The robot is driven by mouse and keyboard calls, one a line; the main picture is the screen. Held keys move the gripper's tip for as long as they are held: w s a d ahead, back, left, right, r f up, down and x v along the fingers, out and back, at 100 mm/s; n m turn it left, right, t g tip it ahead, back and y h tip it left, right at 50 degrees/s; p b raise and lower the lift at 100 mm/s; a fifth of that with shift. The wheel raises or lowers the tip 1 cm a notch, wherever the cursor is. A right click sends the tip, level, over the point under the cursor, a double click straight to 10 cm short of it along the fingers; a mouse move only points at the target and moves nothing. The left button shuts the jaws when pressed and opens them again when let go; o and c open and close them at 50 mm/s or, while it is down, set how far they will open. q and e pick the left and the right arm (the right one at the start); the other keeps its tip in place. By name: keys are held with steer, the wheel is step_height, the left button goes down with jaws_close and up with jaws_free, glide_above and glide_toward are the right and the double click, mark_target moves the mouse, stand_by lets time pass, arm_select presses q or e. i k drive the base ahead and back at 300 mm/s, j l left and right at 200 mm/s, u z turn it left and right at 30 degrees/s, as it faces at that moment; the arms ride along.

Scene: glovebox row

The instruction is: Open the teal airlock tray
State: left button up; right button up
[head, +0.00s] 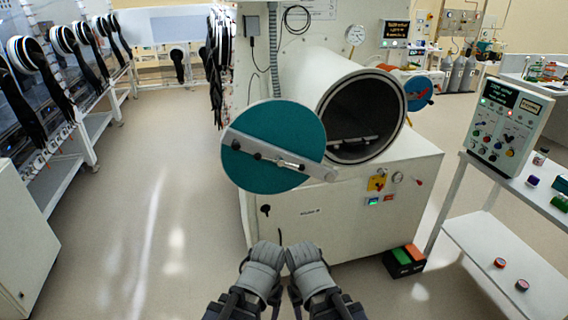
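The teal round door (285,120) of the airlock hangs swung out to the left of the white cylinder (318,78), with a grey bar and a metal latch handle across its face. The cylinder's mouth is uncovered and its inside is dark. A low tray-like piece (355,142) shows inside near the bottom, only partly lit. My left gripper (266,246) and my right gripper (301,247) are side by side at the bottom middle, below the door and apart from it. Their fingertips are too small and foreshortened to show whether they are open.
A black box with orange and green tops (404,260) stands on the floor. A cart with a control box (507,125) is at right. Open floor (150,220) lies left.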

mark_target(342, 126)
steer(key=i+l, duration=0.25)
steer(key=l, duration=0.2)
steer(key=i+l, duration=0.25)
steer(key=l, duration=0.2)
steer(key=i+l+z, duration=0.1)
steer(key=i+l, duration=0.15)
steer(key=l, duration=0.25)
